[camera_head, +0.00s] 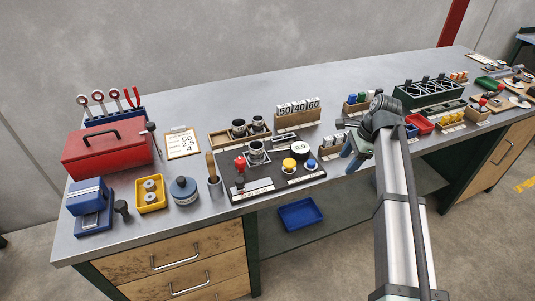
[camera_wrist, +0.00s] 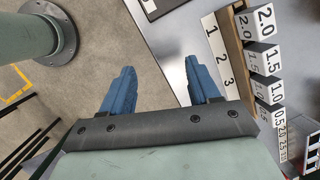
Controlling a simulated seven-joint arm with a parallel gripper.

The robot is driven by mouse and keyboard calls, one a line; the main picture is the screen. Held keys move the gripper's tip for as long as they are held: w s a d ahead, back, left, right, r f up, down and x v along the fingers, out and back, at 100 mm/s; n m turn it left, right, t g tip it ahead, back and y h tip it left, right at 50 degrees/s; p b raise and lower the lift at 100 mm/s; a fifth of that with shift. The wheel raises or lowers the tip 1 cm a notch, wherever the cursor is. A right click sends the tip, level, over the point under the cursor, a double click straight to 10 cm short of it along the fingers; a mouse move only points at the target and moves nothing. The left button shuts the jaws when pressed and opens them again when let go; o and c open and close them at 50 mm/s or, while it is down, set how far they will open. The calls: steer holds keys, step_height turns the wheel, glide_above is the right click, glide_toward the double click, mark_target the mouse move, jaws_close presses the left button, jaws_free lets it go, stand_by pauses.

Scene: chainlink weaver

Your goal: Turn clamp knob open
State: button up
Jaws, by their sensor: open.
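A dark fixture board (camera_head: 275,189) lies near the bench's front edge, left of my gripper. On it are a red knob (camera_head: 240,162), a metal cylinder in a holder (camera_head: 257,152), a yellow round knob (camera_head: 289,164), a white dial (camera_head: 300,150) and a small blue button (camera_head: 309,165). I cannot tell for sure which is the clamp knob. My gripper (camera_head: 353,157) is at the front edge, right of the board, apart from these controls. In the wrist view its blue fingers (camera_wrist: 162,85) are spread and empty, with floor and bench edge beyond them.
A wooden rack of white number blocks (camera_wrist: 261,57) is right of the fingers in the wrist view. A red toolbox (camera_head: 105,150), blue jar (camera_head: 184,190) and brush cup (camera_head: 214,187) stand left of the board. A blue bin (camera_head: 300,214) sits below.

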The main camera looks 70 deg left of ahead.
steer(key=shift+n, duration=0.8)
steer(key=s+a, duration=0.1)
steer(key=s, duration=0.2)
steer(key=s+a+r, duration=0.1)
steer(key=s+a, duration=0.1)
steer(key=s, duration=0.1)
steer(key=s+a+r, duration=0.1)
steer(key=s, duration=0.2)
steer(key=shift+s+a, duration=0.2)
steer(key=shift+a, duration=0.15)
steer(key=s+a+r+n, duration=0.1)
steer(key=s+a+r, duration=0.2)
steer(key=s, duration=0.4)
steer(key=s+a+r+n, duration=0.1)
steer(key=s+a+r, duration=0.15)
steer(key=s, duration=0.45)
step_height(320, 180, up, 7)
steer(key=n+t+h, duration=0.2)
steer(key=n, duration=0.7)
glide_above(241, 159)
step_height(241, 159, down, 14)
steer(key=shift+d+r, duration=0.1)
steer(key=shift+c, duration=0.3)
